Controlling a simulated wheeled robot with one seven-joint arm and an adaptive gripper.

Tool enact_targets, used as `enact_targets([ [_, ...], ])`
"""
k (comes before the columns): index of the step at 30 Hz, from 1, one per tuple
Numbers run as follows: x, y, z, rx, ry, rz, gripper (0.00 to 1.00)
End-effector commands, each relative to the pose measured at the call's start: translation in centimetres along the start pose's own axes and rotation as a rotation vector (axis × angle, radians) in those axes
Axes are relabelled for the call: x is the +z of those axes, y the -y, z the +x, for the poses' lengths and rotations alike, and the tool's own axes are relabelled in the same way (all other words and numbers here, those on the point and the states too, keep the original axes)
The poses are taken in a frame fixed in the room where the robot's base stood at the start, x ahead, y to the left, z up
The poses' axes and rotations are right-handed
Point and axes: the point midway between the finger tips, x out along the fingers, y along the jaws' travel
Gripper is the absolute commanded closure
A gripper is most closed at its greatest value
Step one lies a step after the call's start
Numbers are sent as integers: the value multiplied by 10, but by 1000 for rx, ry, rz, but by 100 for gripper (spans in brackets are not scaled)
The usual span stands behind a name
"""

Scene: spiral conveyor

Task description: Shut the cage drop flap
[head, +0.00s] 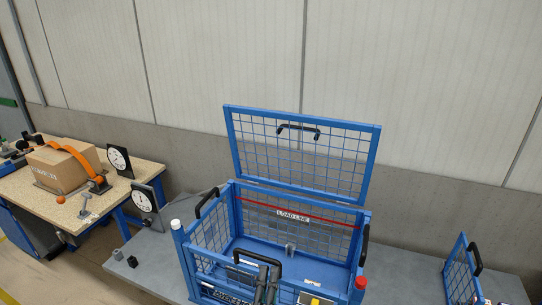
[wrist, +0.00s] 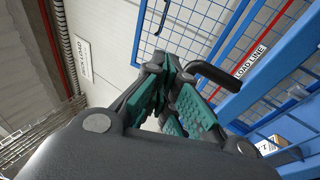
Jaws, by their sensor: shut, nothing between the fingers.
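A blue wire-mesh cage (head: 357,225) stands on a grey table, its lower front cut off by the head view. A mesh panel (head: 374,150) with a black handle rises open behind it. A black handle (head: 258,257) shows at the cage's front; the flap's tilt there cannot be told. My gripper (head: 268,282) is at this front side, just below and beside that handle. In the wrist view my gripper (wrist: 168,88) has its teal-padded fingers closed with nothing held. A black handle (wrist: 216,73) lies just right of the fingers; contact cannot be told.
The LOAD LINE sign (head: 293,215) hangs on the cage's back mesh. Another blue mesh panel (head: 459,272) stands at the right. Two dials (head: 119,159) and a workbench (head: 130,178) with a carton (head: 62,168) are at the left. The grey table (head: 150,255) is mostly clear left of the cage.

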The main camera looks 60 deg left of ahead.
Motion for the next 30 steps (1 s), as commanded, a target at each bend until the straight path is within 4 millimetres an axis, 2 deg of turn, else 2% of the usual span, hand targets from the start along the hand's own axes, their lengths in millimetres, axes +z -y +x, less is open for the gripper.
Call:
enact_targets([
  [18, 4, -50, -73, 0, -1, 3, 100],
  [24, 4, -60, -85, 1, 0, 2, 100],
  [30, 4, -63, -87, 0, -1, 1, 100],
])
